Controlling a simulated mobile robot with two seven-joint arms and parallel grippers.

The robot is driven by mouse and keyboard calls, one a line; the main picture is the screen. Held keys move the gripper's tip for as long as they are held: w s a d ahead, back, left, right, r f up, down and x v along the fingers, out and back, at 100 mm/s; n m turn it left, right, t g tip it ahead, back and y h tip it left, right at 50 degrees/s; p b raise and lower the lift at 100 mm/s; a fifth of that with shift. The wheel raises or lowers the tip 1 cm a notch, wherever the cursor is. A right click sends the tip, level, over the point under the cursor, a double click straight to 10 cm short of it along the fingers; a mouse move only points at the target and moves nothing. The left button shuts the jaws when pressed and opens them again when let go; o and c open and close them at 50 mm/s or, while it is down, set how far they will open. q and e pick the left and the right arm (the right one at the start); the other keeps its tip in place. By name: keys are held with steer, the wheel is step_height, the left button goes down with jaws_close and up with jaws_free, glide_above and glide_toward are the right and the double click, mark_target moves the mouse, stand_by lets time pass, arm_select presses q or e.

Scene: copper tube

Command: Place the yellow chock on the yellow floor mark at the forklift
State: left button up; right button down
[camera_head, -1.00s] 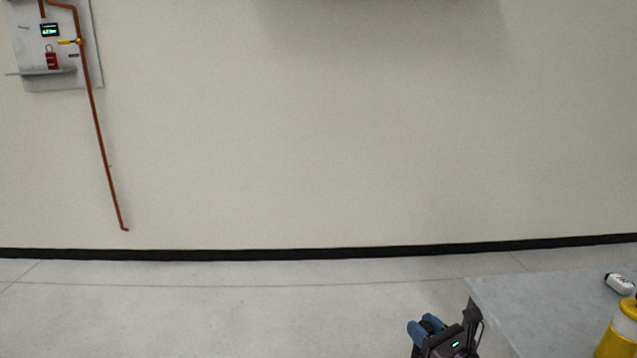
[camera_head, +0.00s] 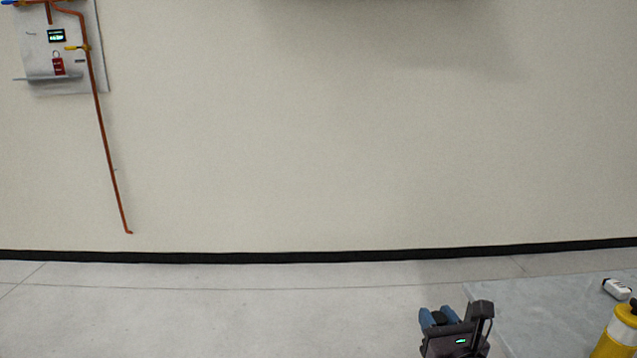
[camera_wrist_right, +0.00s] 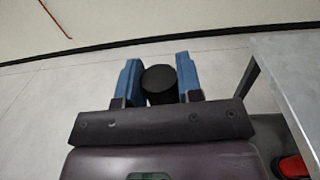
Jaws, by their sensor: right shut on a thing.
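My right gripper (camera_head: 439,316) is at the bottom of the head view, left of the grey table. In the right wrist view its blue fingers (camera_wrist_right: 158,72) are shut on a black, round-ended thing (camera_wrist_right: 159,84). Only this dark end shows, and no yellow shows on it, so I cannot tell whether it is part of the chock. The yellow floor mark and the forklift are not in view. My left gripper is not in view.
The grey table (camera_head: 540,312) at right bears a yellow and white container (camera_head: 613,338) and a small white object (camera_head: 616,288). A copper tube (camera_head: 106,150) runs down the wall from a panel (camera_head: 34,62). The floor (camera_head: 220,320) at left is clear.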

arm_select(q)
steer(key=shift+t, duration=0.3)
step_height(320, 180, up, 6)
steer(key=p, duration=0.5)
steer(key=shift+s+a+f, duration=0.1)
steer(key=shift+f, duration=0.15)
arm_select(e)
steer(key=s+r+h, duration=0.1)
steer(key=s+r, duration=0.1)
steer(key=s, duration=0.6)
steer(key=s+a+r+m, duration=0.1)
steer(key=s+r, duration=0.1)
steer(key=s, duration=0.6)
steer(key=shift+r+h, duration=0.2)
steer(key=shift+h, duration=0.2)
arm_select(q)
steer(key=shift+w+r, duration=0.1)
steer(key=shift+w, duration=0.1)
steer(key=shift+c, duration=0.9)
